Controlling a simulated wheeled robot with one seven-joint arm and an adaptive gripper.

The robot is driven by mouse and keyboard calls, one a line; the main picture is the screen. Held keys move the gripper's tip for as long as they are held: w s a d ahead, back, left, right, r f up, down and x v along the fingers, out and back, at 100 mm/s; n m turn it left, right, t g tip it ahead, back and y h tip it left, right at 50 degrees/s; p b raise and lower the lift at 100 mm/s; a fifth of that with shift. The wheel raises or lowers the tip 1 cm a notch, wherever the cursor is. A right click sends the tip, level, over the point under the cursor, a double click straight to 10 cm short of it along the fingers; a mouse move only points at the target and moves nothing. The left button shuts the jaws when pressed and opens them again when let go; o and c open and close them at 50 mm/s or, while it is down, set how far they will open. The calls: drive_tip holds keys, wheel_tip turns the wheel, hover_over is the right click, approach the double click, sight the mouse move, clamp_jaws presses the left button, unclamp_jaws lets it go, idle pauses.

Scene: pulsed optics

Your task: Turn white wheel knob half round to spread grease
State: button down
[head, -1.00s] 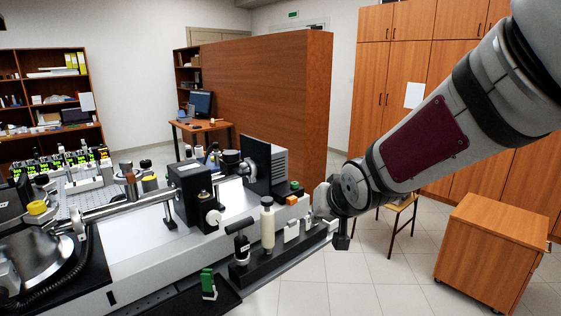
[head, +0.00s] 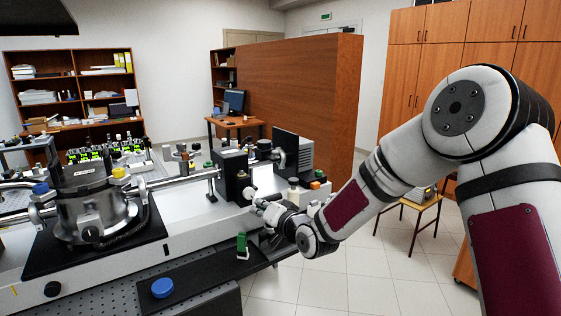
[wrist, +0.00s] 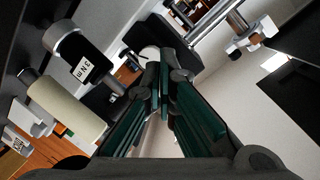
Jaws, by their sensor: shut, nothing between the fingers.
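The white wheel knob (head: 249,192) is on the front of a black box (head: 231,172) on the bench. In the wrist view a round white part, likely this knob (wrist: 148,53), shows just behind my fingertips, partly hidden by them. My gripper (head: 260,204) reaches in from the right, close to the knob in the head view. In the wrist view its dark green fingers (wrist: 164,62) are together with nothing between them. I cannot tell whether the fingertips touch the knob.
A cream cylinder (wrist: 66,105) and a black tool marked 3 Nm (wrist: 82,66) stand close on the left in the wrist view. A metal rod with a white clamp (wrist: 252,38) is at upper right. A green part (head: 242,246) and blue knob (head: 162,288) are nearer the front.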

sight(243, 200)
drive_tip(key=w+a+m+b, duration=0.1)
drive_tip(key=w+a, duration=0.1)
drive_tip(key=w+a+f+t+b, duration=0.1)
drive_tip(key=w+b, duration=0.1)
drive_tip(key=w, duration=0.1)
drive_tip(key=w+a+m+t+y+b, duration=0.1)
drive_tip(key=w+a, duration=0.1)
drive_tip(key=shift+w+a+f+m, duration=0.25)
drive_tip(key=shift+a+f+m, duration=0.05)
idle(0.6)
drive_tip(key=shift+a, duration=0.1)
